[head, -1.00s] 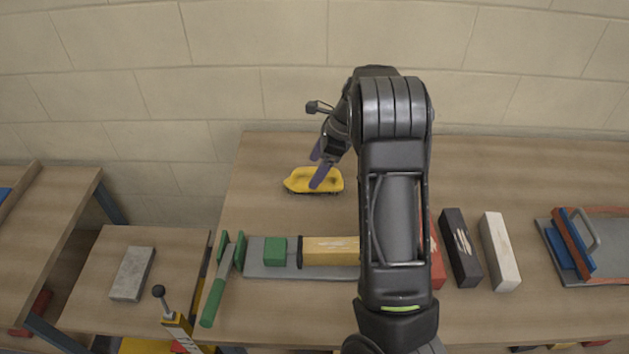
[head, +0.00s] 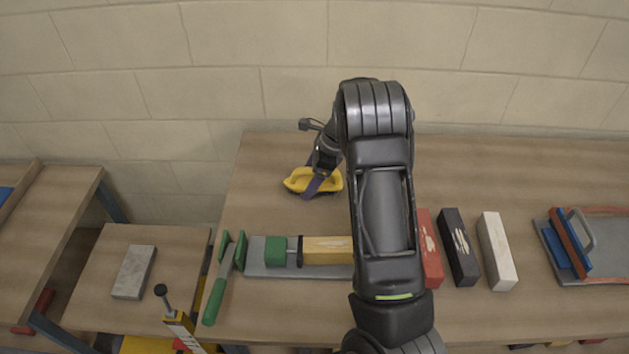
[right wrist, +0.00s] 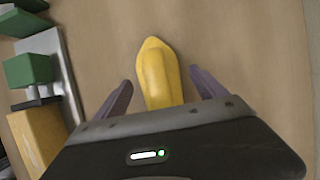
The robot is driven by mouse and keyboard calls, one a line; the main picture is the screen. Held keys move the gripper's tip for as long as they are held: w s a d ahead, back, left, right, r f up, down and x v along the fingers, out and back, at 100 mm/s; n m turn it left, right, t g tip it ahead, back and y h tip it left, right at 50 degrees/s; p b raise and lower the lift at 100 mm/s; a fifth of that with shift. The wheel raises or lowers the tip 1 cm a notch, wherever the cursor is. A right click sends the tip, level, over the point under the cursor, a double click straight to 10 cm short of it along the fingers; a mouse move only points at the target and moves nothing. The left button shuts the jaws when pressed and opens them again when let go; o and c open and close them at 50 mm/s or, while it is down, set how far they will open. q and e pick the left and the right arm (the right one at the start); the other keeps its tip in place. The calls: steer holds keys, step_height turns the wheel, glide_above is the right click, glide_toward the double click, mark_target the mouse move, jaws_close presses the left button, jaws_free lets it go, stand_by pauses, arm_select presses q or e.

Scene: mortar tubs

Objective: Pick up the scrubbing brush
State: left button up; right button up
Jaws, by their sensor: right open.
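The scrubbing brush (head: 297,181) is yellow, with a loop-like handle and dark bristles below, and sits on the wooden table near its back left part. My right gripper (head: 311,189) is at the brush with its purple fingers open. In the right wrist view the yellow brush (right wrist: 158,72) lies between the two open fingers (right wrist: 160,98), with a visible gap on each side. The near part of the brush is hidden behind the gripper body in that view. My left gripper is not in view.
Red (head: 430,250), black (head: 459,248) and white (head: 498,251) blocks stand to the right. The table's back is clear.

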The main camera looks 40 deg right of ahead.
steer(key=c, duration=1.6)
steer(key=shift+o, duration=0.2)
steer(key=shift+r, duration=0.1)
step_height(320, 180, up, 10)
steer(key=shift+f+b, duration=0.1)
steer(key=shift+b, duration=0.5)
